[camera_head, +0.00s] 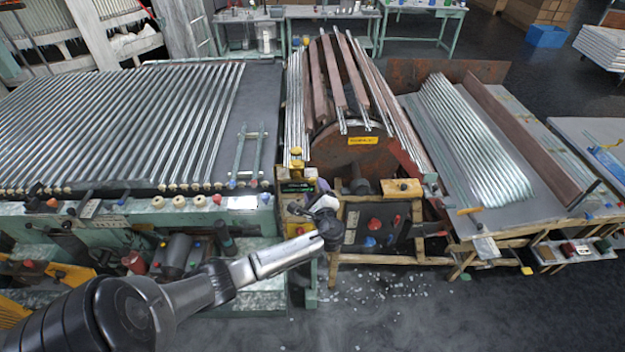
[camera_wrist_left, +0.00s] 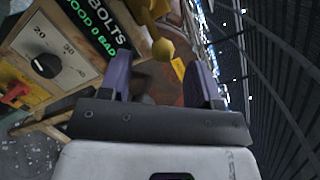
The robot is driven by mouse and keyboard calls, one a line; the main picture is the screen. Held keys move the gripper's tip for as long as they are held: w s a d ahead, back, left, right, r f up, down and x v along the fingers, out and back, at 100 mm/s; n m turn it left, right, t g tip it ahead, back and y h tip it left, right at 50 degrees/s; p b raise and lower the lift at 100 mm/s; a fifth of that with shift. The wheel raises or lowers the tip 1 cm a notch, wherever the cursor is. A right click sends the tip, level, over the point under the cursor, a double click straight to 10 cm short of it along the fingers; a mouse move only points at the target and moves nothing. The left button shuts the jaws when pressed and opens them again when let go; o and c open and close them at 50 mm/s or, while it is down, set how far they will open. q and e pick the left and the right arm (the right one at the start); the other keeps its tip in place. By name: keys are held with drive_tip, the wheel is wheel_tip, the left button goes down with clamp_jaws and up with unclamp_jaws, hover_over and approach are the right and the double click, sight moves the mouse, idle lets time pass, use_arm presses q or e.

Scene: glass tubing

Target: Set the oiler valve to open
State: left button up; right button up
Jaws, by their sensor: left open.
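A yellow fitting, which looks like the oiler valve (camera_head: 296,160), stands on top of the wooden control post left of the drum. In the left wrist view, a yellow lever with a round ball knob (camera_wrist_left: 163,49) hangs from a yellow body at the top edge. My left gripper (camera_head: 318,194) is in front of the post, below and right of the yellow fitting. Its purple fingers (camera_wrist_left: 161,62) are open and empty, with the knob in the gap between their tips in the picture. I cannot tell the depth between them or the valve's setting. My right gripper is out of view.
The post carries a black display (camera_wrist_left: 92,25) with green letters and a dial (camera_wrist_left: 45,66). A red switch (camera_wrist_left: 16,95) sits nearby. The drum (camera_head: 352,155) with tubes stands behind. The left rack (camera_head: 262,100) and right table (camera_head: 545,190) flank it.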

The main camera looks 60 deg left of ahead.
sight(313, 179)
use_arm(q)
drive_tip(key=shift+x, duration=2.2)
drive_tip(key=shift+c, duration=0.4)
drive_tip(key=c, duration=0.8)
